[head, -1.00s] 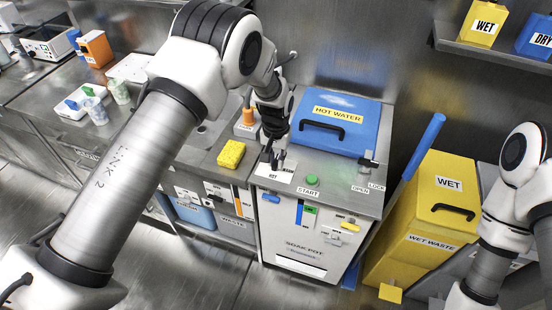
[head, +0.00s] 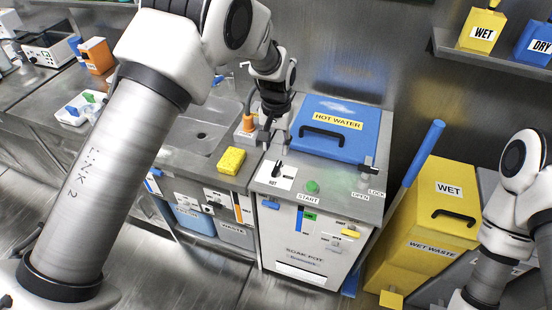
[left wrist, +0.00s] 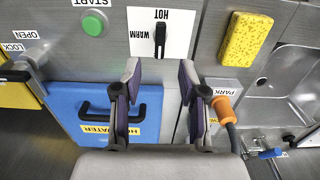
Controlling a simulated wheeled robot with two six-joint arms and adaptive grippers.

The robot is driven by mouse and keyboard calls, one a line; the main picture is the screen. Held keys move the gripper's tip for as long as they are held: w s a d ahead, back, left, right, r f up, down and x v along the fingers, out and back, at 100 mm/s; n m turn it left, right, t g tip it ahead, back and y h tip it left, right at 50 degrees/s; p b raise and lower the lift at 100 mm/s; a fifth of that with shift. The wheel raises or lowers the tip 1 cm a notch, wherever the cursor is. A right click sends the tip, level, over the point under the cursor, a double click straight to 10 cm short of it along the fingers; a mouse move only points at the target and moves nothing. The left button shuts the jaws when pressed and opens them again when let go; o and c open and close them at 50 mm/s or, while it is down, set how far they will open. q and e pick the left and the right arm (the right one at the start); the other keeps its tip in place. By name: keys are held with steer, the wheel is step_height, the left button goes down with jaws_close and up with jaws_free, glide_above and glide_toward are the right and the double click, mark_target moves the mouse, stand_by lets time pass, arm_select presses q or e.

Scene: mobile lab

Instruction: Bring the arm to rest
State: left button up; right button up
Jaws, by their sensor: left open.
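My left gripper (head: 268,136) is open and empty above the back of the soak pot's steel top, between the sink and the blue lid. In the left wrist view its two fingers (left wrist: 160,80) stand apart with nothing between them. A black knob (left wrist: 160,40) on a white WARM/HOT plate lies just beyond the fingertips and is clear of them. Its handle lines up with the word HOT. In the head view the knob (head: 277,170) is in front of the gripper. Of my right arm only links show, at the right edge; its gripper is out of view.
The blue HOT WATER lid (head: 345,142) is down, beside a green START button (head: 312,187). An orange tool (head: 248,124) by the PARK label (left wrist: 221,91) stands close to my left gripper. A yellow sponge (head: 231,160) lies near the sink (head: 200,135). A yellow wet-waste bin (head: 425,215) stands right.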

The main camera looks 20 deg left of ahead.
arm_select(q)
step_height(320, 180, up, 3)
steer(key=shift+f, duration=0.2)
steer(key=s+a+f+g, duration=0.2)
steer(key=s+f+g, duration=0.1)
steer(key=s+f, duration=0.6)
steer(key=s+a+f+t, duration=0.1)
steer(key=s+a+f, duration=0.1)
steer(key=s+f, duration=0.5)
steer(key=s+a+f+t, duration=0.1)
steer(key=s+a+f, duration=0.2)
steer(key=s, duration=1.6)
step_height(320, 180, down, 4)
steer(key=shift+s+a+f+n+t, duration=0.1)
steer(key=shift+s+a+n+t, duration=0.1)
steer(key=shift+n+t, duration=0.15)
